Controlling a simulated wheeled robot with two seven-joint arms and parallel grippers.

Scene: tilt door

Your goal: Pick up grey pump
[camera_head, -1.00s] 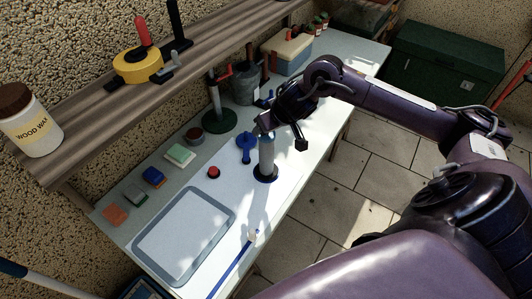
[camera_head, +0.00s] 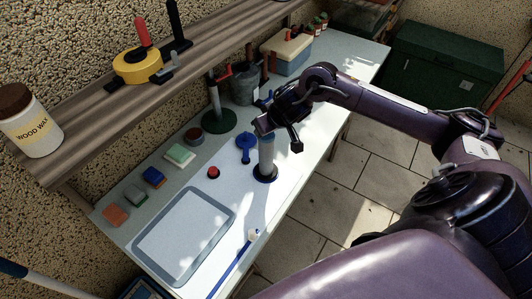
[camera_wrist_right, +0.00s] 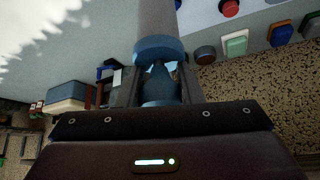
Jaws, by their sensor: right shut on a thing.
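The grey pump (camera_head: 266,152) stands upright on its dark blue base on the white workbench. My right gripper (camera_head: 279,134) is at its upper end, reaching in from the right. In the right wrist view, the gripper (camera_wrist_right: 158,84) is shut on the narrow blue neck of the pump, below a blue collar (camera_wrist_right: 158,48) and the grey body. The fingers hide part of the neck. In the head view, the pump's top is hidden behind the gripper. My left gripper is not in view.
A blue pump-like object (camera_head: 246,147) and a red button (camera_head: 213,172) stand close left of the pump. A grey tray (camera_head: 185,234) lies nearer. A green-based stand (camera_head: 219,120) and wooden shelf (camera_head: 110,106) are behind. Bare bench lies around the pump's base.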

